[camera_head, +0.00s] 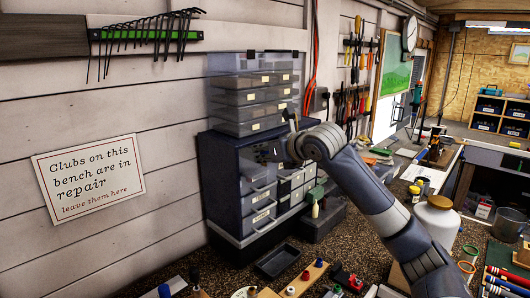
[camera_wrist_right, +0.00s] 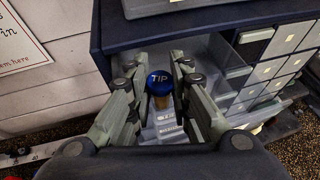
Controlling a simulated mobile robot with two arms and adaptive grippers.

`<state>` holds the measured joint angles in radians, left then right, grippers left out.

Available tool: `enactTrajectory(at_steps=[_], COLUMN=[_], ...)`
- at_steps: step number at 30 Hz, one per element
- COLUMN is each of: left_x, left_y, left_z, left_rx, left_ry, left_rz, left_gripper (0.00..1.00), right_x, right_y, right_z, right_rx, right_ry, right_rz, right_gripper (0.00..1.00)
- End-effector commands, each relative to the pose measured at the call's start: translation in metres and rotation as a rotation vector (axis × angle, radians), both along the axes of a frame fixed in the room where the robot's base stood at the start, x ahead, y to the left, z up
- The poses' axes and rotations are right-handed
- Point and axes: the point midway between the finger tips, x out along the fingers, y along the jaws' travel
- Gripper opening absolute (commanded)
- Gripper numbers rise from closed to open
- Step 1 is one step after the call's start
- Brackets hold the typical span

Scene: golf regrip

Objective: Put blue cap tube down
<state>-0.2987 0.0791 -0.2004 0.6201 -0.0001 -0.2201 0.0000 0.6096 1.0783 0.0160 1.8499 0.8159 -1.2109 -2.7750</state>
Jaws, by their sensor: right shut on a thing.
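The blue cap tube (camera_wrist_right: 160,78) shows in the right wrist view as a round blue cap marked "TIP" with a bit of amber body below it. My right gripper (camera_wrist_right: 158,83) has its two fingers on either side of the tube and is shut on it. In the head view my right gripper (camera_head: 268,153) is small and dark in front of the blue drawer cabinet (camera_head: 222,160). The tube cannot be made out there. In the wrist view a pale grey drawer or bin (camera_wrist_right: 205,55) lies beneath the gripper, at the cabinet (camera_wrist_right: 125,32). My left gripper is out of view.
Clear stacked drawers (camera_head: 250,95) stand on top of the cabinet. A black tray (camera_head: 277,262) lies on the speckled bench in front. A wooden rack (camera_head: 303,279) with small capped items, a white jar (camera_head: 437,220) and several tools crowd the front and right.

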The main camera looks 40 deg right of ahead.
Motion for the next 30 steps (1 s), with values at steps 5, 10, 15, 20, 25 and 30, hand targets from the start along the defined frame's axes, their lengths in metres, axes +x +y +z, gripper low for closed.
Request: enactTrajectory(at_steps=[5, 10, 15, 20, 25, 30], left_x=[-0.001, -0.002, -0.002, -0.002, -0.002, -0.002], left_y=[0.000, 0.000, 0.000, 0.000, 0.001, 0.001], left_z=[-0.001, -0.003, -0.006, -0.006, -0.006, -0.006], left_rx=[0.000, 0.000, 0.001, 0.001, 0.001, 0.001], left_ry=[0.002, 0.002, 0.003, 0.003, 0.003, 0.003], left_rz=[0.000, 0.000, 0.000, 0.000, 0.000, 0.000], left_gripper=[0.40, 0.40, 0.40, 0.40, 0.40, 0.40], right_x=[0.000, 0.000, 0.000, 0.000, 0.000, 0.000], right_y=[0.000, 0.000, 0.000, 0.000, 0.001, 0.001], right_z=[0.000, -0.006, -0.011, -0.013, -0.014, -0.015], right_rx=[0.000, 0.000, 0.000, 0.002, 0.002, 0.003], right_ry=[0.000, 0.001, 0.001, 0.003, 0.005, 0.007], right_rz=[0.000, -0.001, 0.000, 0.001, 0.001, 0.001], right_gripper=[0.00, 0.00, 0.00, 0.00, 0.39, 0.39])
